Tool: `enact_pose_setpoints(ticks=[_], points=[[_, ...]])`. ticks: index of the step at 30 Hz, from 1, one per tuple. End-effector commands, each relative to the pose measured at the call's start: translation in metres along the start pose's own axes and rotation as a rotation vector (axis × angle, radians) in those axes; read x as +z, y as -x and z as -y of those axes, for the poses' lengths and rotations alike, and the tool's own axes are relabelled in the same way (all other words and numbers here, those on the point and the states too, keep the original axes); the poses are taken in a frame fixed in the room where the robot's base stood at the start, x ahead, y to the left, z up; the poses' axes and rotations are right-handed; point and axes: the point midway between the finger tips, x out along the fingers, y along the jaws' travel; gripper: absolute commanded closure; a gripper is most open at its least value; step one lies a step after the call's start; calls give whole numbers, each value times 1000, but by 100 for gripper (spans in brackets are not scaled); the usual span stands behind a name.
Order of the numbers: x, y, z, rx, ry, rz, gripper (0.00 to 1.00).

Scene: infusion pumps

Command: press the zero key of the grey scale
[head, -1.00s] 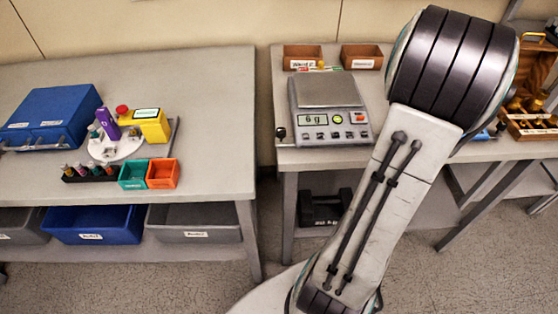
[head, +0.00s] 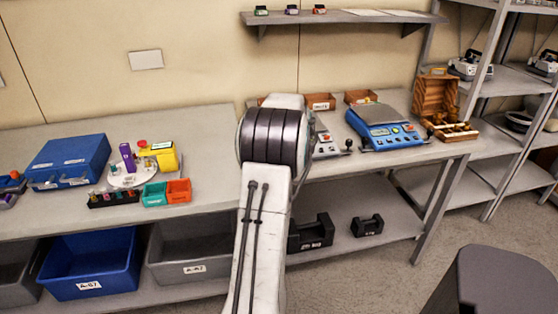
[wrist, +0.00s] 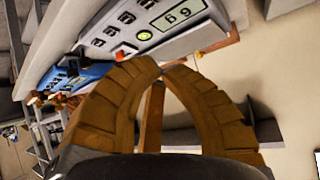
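The grey scale (head: 326,148) is mostly hidden behind my arm in the head view; only its right part shows. In the wrist view the grey scale (wrist: 205,36) fills the top, tilted, with its lit display, a round green-yellow key (wrist: 144,35) and several dark keys. I cannot read which key is zero. My gripper (wrist: 161,68) shows in the wrist view with its two brown fingers arched and their tips together, nothing seen between them. The tips appear just below the scale's front panel; I cannot tell the gap. In the head view my arm hides the gripper.
A blue scale (head: 384,128) stands right of the grey one, with an open wooden weight box (head: 437,96) beyond. Small brown bins (head: 319,101) stand behind. A left table holds a blue case (head: 68,160). A dark grey object (head: 495,285) stands front right.

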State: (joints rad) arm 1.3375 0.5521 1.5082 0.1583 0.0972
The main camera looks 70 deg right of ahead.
Motion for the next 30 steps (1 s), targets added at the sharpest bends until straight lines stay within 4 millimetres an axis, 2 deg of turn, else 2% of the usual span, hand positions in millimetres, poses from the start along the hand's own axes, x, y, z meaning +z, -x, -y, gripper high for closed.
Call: enact_pose_setpoints(ticks=[4, 10, 23, 30], points=[[-18, 0, 2, -8, -18, -79, 100], [-28, 2, 3, -14, -36, -123, 100], [-26, 0, 3, -14, -42, -119, 100], [-16, -12, 3, -16, -41, -116, 100]])
